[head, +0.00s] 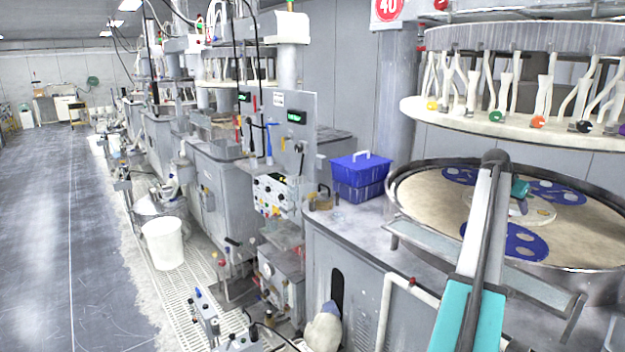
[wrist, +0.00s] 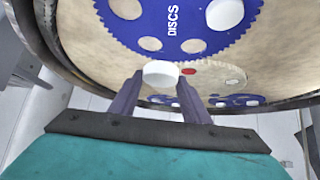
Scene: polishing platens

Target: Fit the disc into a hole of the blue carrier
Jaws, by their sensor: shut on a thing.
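My gripper (wrist: 160,84) is shut on a white disc (wrist: 161,73), held between its two fingertips in the wrist view. The toothed blue carrier (wrist: 205,32) marked DISCS lies on the tan platen ahead of it. One carrier hole holds a white disc (wrist: 224,14); others show tan platen through them. The held disc appears just outside the carrier's toothed edge; its height above the platen is unclear. In the head view a blue carrier (head: 490,238) lies on the near side of the platen. My arm hides part of it, and the held disc is not clear there.
More blue carriers lie farther round the platen (head: 590,222), inside a raised metal rim (head: 415,237). A round upper head (head: 520,115) with hanging white tubes and coloured knobs is above it. A blue box (head: 360,172) sits on the grey bench left of the platen.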

